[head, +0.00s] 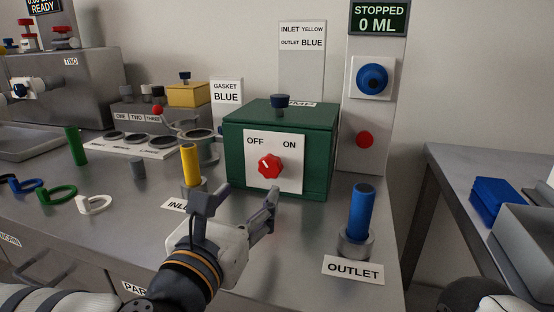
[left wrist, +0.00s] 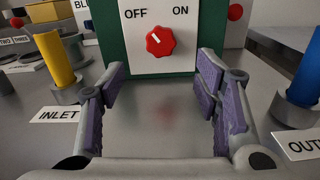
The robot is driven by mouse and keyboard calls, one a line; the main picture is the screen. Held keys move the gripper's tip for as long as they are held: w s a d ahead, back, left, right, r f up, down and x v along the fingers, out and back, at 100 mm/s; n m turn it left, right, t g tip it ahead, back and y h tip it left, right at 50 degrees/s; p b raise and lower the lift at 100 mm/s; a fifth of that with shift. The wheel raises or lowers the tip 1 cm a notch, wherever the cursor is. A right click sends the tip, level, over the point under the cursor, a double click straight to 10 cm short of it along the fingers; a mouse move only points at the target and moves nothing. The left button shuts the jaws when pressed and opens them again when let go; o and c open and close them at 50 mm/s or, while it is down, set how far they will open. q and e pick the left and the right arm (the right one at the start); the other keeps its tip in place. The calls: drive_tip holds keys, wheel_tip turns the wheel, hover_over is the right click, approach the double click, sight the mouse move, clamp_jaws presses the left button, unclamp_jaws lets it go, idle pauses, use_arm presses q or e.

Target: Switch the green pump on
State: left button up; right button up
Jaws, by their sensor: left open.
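The green pump (head: 283,117) is a dark green box standing on the steel bench. Its white front plate reads OFF on the left and ON on the right. A red knob (head: 269,166) sits at the middle of the plate, its white mark pointing up-left toward OFF. The knob also shows in the left wrist view (left wrist: 160,41). My left gripper (head: 238,204) is open and empty in front of the plate. In the left wrist view its purple finger pads (left wrist: 165,95) stand wide apart, below and to either side of the knob, not touching it.
A yellow hose (head: 190,165) stands at the INLET label, left of the pump. A blue hose (head: 360,212) stands at the OUTLET label on the right. A panel behind reads STOPPED 0 ML (head: 378,18), with a blue knob and red button below.

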sight(269, 167)
use_arm(q)
drive_tip(key=x, duration=1)
drive_tip(key=shift+w+d+r, duration=0.1)
drive_tip(key=shift+w+d, duration=0.05)
drive_tip(key=shift+w, duration=0.25)
drive_tip(key=c, duration=1.1)
